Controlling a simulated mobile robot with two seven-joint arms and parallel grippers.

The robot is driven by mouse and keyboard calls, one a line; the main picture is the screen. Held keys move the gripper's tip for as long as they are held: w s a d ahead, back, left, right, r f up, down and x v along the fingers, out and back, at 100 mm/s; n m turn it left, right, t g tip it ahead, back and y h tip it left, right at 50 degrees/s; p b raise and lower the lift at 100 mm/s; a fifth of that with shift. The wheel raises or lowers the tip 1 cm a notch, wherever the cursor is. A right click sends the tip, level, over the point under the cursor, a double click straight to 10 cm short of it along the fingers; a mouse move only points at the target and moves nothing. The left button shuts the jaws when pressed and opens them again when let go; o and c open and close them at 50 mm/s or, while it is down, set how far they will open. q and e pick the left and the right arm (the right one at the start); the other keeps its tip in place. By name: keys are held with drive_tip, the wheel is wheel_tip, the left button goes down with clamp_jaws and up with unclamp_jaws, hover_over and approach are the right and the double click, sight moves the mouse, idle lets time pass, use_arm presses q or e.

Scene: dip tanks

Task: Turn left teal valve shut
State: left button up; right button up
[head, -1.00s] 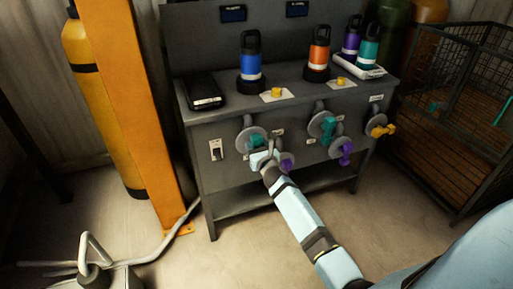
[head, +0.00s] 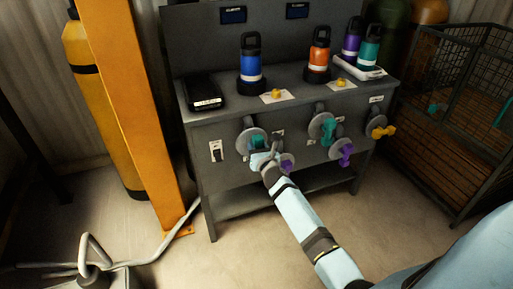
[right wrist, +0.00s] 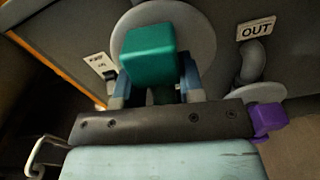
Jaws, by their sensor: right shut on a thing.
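The left teal valve has a teal handle (right wrist: 148,55) in front of a round grey disc (head: 249,137) on the bench's front panel. In the head view its handle is mostly hidden behind my right gripper (head: 262,158). In the right wrist view, the fingers of my right gripper (right wrist: 155,85) stand on both sides of the teal handle, shut on it. My left gripper is not in view.
A purple valve (head: 287,162) sits close to the lower right of my gripper. Another teal valve (head: 328,130), a second purple valve (head: 345,150) and a yellow valve (head: 382,132) are further right. An orange post (head: 140,120) stands left of the bench.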

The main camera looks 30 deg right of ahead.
drive_tip(key=m, duration=0.2)
drive_tip(key=shift+d+m, duration=0.25)
drive_tip(key=shift+m, duration=0.15)
drive_tip(key=m, duration=0.2)
drive_tip(key=shift+s+d+m, duration=0.1)
drive_tip(key=shift+d+m, duration=0.05)
drive_tip(key=shift+m, duration=0.15)
drive_tip(key=m, duration=0.2)
drive_tip(key=shift+d+f+m, duration=0.15)
drive_tip(key=shift+m, duration=0.25)
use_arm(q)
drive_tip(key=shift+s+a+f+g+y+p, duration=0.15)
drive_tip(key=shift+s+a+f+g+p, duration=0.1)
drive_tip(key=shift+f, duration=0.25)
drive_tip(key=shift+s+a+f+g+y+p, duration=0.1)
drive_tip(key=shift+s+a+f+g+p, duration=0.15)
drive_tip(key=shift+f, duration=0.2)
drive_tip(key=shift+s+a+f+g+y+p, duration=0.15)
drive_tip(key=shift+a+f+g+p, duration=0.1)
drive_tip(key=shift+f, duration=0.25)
use_arm(e)
drive_tip(key=shift+s+d+f+m, duration=0.1)
drive_tip(key=shift+f+m, duration=0.1)
drive_tip(key=shift+m, duration=1.25)
drive_tip(key=shift+w+d+f+m, duration=0.1)
drive_tip(key=shift+f+m, duration=0.15)
drive_tip(key=shift+m, duration=1.15)
drive_tip(key=shift+s+f+m, duration=0.1)
drive_tip(key=shift+f+m, duration=0.1)
drive_tip(key=shift+m, duration=1.25)
